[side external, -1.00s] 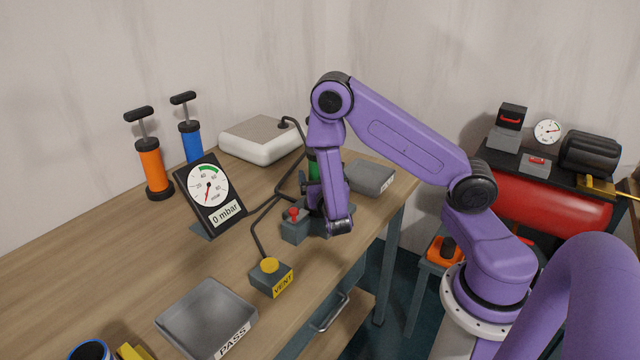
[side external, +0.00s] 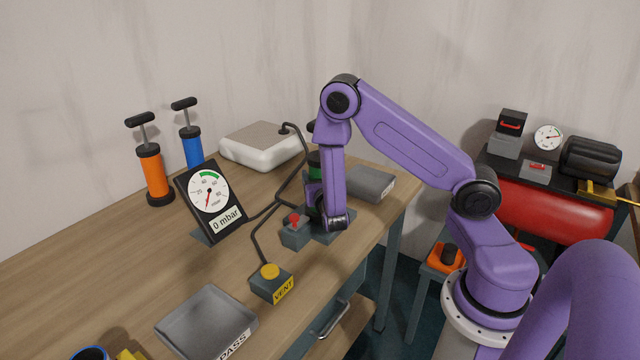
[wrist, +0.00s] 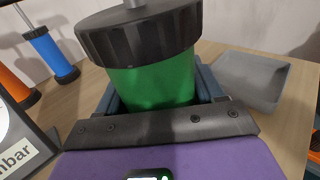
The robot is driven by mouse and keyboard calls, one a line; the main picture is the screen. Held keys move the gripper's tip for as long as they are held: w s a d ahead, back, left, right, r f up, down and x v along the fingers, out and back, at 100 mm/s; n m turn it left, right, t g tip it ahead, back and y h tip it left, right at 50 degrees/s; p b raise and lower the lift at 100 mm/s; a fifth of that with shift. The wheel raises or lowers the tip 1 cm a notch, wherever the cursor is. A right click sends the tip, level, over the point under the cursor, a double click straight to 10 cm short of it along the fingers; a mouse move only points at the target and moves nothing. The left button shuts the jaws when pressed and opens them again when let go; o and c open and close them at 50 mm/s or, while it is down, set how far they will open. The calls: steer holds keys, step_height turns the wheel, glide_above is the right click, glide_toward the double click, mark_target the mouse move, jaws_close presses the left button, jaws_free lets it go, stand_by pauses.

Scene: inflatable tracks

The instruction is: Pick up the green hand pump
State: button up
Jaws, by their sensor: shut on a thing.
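The green hand pump (wrist: 150,82) has a green barrel, a black ribbed collar and a grey rod. It fills the upper middle of the wrist view, upright. My gripper (wrist: 158,100) is shut on its barrel, with blue-grey fingers at both sides. In the side external view the green barrel (side external: 316,164) shows only as a small patch behind my purple forearm. The pump's foot is hidden, so I cannot tell whether it touches the bench.
An orange pump (side external: 152,172) and a blue pump (side external: 192,148) stand left, behind the gauge (side external: 208,192) reading 0 mbar. A box with a red knob (side external: 294,220), a VENT box (side external: 270,280), hoses and a grey tray (side external: 370,182) are near. A PASS tray (side external: 205,318) lies in front.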

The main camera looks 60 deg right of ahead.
mark_target(313, 161)
steer(key=shift+a+r, duration=0.1)
steer(key=shift+r, duration=4.9)
